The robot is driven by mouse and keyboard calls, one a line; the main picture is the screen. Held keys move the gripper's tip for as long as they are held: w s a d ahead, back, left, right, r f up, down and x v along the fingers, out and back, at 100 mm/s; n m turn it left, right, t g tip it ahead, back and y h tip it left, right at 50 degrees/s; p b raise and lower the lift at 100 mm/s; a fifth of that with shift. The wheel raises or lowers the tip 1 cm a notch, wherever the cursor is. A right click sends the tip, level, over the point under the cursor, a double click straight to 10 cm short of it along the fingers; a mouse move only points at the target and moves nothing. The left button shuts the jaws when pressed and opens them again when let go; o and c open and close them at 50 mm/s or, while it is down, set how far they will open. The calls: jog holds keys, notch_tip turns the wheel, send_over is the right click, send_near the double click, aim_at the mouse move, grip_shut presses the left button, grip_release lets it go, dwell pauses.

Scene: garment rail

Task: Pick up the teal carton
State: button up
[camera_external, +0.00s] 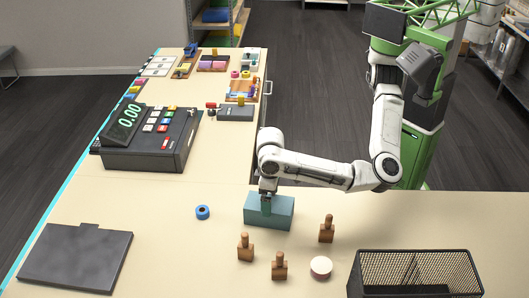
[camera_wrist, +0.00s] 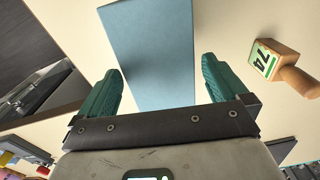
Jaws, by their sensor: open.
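The teal carton (camera_external: 279,211) is a plain box lying on the table near the middle of the external view. In the wrist view its flat blue-teal top (camera_wrist: 150,50) runs up between the two green fingers. My gripper (camera_external: 266,204) points down at the left part of the carton. In the wrist view my gripper (camera_wrist: 162,82) is open, with a finger on each side of the carton and a gap visible on both sides. Whether the fingertips reach below the carton's top is hard to tell.
Wooden stamps (camera_external: 326,230) stand right and in front of the carton; one (camera_wrist: 275,62) shows beside the right finger. A blue tape roll (camera_external: 202,212) lies left. A cash register (camera_external: 150,135), dark board (camera_external: 77,256), white round item (camera_external: 321,267) and black mesh basket (camera_external: 415,272) surround it.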

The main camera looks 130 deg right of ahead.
jog(key=shift+d+f+p, duration=0.2)
jog(key=shift+f+p, duration=0.15)
jog(key=shift+f, duration=2)
jog(key=shift+c, duration=0.5)
jog(key=c, duration=0.7)
jog(key=shift+r, duration=0.1)
